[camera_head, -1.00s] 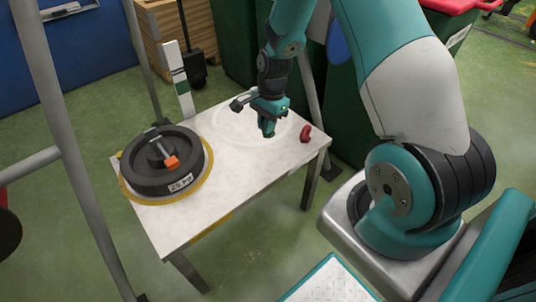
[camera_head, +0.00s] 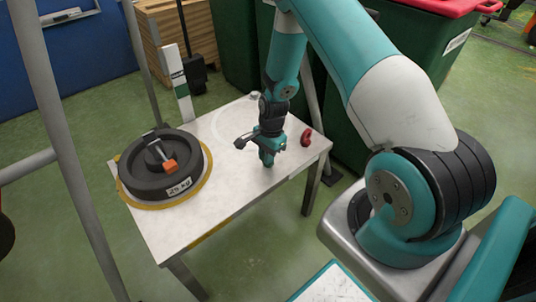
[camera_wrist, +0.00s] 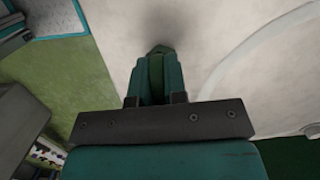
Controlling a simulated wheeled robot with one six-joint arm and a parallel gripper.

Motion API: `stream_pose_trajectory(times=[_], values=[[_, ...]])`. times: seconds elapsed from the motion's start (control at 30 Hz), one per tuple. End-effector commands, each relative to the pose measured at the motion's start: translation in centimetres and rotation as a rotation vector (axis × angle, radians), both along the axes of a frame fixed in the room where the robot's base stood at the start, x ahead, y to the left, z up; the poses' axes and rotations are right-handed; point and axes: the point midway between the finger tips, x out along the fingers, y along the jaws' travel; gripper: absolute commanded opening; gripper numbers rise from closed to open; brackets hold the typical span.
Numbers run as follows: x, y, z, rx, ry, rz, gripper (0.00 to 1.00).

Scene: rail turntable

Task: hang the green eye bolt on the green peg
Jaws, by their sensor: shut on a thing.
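My gripper (camera_head: 267,161) points down over the front right part of the white table, close above its top. In the wrist view its fingers (camera_wrist: 158,75) are closed together around a dark green piece (camera_wrist: 156,80), seemingly the green eye bolt. Only a small strip of it shows, and its ring cannot be made out. No green peg can be made out for certain.
A black round weight (camera_head: 135,184) lies on a yellow ring at the table's left, with an orange-tipped metal piece (camera_head: 168,165) on top. A red part (camera_head: 306,138) stands right of my gripper. The white table (camera_head: 215,205) is clear in front. Grey frame bars (camera_head: 62,130) rise at left.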

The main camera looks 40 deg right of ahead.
Motion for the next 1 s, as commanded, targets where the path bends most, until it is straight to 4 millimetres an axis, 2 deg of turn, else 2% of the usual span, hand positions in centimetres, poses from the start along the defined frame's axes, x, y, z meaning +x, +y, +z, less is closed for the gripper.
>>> stream_pose_trajectory(times=[0.13, 0.17, 0.23, 0.27, 0.63, 0.77, 1.0], values=[[0.0, 0.0, -0.5, 0.000, 0.001, 0.000, 0.00], [0.0, 0.0, -0.4, 0.000, 0.000, 0.000, 0.20], [0.0, 0.0, -0.4, 0.000, 0.001, 0.000, 0.36], [0.0, 0.0, -0.4, 0.000, 0.001, 0.000, 0.38], [0.0, 0.0, -0.6, 0.000, -0.001, 0.000, 0.38], [0.1, -0.4, 2.2, -0.001, -0.003, -0.001, 0.38], [0.5, -0.9, 8.4, -0.002, -0.004, -0.002, 0.38]])
